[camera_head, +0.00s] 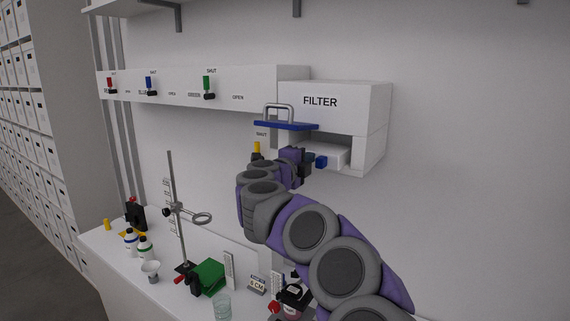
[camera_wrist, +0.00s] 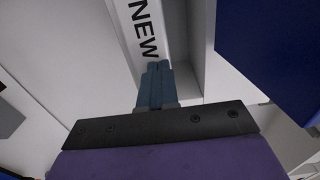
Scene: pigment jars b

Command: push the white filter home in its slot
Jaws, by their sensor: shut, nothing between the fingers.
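The white filter (camera_head: 333,152) sits in the open slot of the white box marked FILTER (camera_head: 350,97) in the head view. In the wrist view the filter (camera_wrist: 143,28) shows its face marked NEW, lying between pale slot walls. My gripper (camera_head: 319,161) is at the slot mouth, in front of the filter. In the wrist view its blue-grey fingers (camera_wrist: 155,80) are closed together and empty, with their tips at the filter's near end. I cannot tell whether they touch it. How deep the filter sits is partly hidden.
A blue lid with a grey handle (camera_head: 286,125) juts out just left of the slot, close above my wrist. Valves with coloured levers (camera_head: 208,87) line the panel at left. Below, the bench holds a ring stand (camera_head: 178,210), bottles and a green block (camera_head: 208,276).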

